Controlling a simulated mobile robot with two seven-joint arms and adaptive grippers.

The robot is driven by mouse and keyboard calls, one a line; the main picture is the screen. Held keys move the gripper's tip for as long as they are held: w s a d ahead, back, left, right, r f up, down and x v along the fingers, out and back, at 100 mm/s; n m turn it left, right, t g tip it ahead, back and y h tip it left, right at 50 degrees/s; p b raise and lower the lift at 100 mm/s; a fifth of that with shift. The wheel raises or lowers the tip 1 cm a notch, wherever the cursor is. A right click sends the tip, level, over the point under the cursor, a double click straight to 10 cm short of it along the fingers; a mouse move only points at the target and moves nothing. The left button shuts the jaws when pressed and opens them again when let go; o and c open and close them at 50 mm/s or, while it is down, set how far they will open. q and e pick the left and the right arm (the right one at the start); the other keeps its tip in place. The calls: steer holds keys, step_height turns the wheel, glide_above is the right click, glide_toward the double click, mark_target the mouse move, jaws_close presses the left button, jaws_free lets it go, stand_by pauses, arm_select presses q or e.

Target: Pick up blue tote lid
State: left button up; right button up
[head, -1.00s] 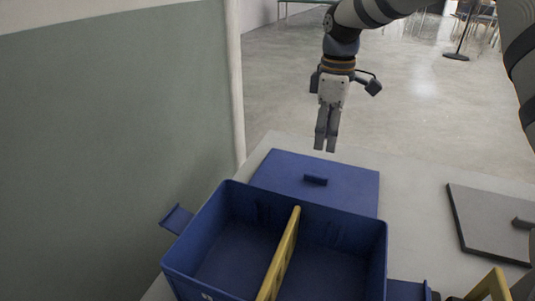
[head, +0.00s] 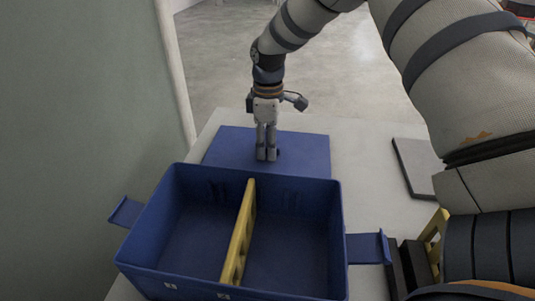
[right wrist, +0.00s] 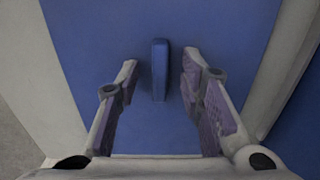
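The blue tote lid (head: 305,152) lies flat on the table behind the blue tote. Its small raised handle (right wrist: 160,70) shows in the right wrist view. My right gripper (head: 266,156) points down over the lid at the handle and hides most of it in the head view. In the right wrist view, my right gripper (right wrist: 160,78) is open, with one finger on each side of the handle and a gap on both sides. My left gripper is not in view.
The open blue tote (head: 145,243) with a yellow divider (head: 238,235) stands in front of the lid. A grey lid (head: 415,168) lies at the right, partly hidden by my right arm. A green-grey wall (head: 70,110) borders the left. Bare table (head: 365,195) shows between the lids.

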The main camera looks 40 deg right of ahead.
jaws_close()
steer(key=shift+r, duration=0.1)
